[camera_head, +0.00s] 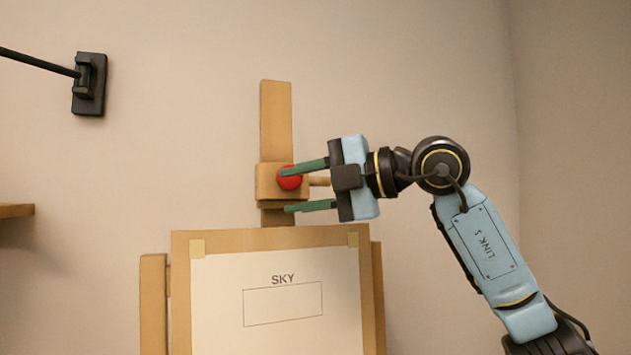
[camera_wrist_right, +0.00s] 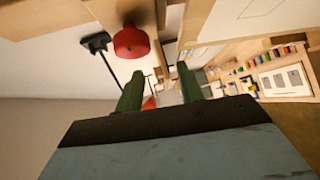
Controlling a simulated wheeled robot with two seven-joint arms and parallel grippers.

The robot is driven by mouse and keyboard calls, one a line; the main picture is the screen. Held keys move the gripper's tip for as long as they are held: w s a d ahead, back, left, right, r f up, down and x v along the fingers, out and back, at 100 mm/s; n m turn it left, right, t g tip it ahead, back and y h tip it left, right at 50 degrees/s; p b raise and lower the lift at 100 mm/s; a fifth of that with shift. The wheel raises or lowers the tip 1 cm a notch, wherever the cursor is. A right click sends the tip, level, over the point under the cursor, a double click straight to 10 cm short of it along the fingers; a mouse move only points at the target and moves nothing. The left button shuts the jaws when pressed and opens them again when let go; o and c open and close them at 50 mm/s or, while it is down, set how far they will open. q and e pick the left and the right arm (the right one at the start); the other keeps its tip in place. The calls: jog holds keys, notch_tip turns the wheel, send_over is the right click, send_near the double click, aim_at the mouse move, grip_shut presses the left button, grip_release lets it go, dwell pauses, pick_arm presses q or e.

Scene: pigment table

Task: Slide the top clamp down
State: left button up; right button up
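The top clamp (camera_head: 268,184) is a wooden block with a red knob (camera_head: 289,178) on its front, sitting on the easel's upright mast (camera_head: 276,120). The red knob also shows in the right wrist view (camera_wrist_right: 131,42), beyond the fingers. My left gripper is not in view.
Below the clamp, a wooden board (camera_head: 225,238) bears a taped white sheet (camera_head: 275,335) marked SKY; a short stretch of mast separates them. A black wall bracket with a rod (camera_head: 90,84) is at upper left. A wooden shelf (camera_head: 15,210) is at the left edge.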

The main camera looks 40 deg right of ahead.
aim_at(327, 180)
jog(key=s+d+r+m+t+h, duration=0.1)
jog(key=s+d+r+m+h, duration=0.15)
jog(key=d, duration=0.35)
jog(key=s+d+r+m+h, duration=0.2)
jog(key=d+m+h, duration=0.2)
jog(key=d, duration=0.1)
jog(key=shift+n, duration=0.25)
jog(key=p+x, duration=0.3)
jog(key=x, duration=1)
jog(key=shift+w+f+p, duration=0.1)
jog(key=shift+f+p, duration=0.05)
jog(key=shift+p, duration=0.15)
grip_shut()
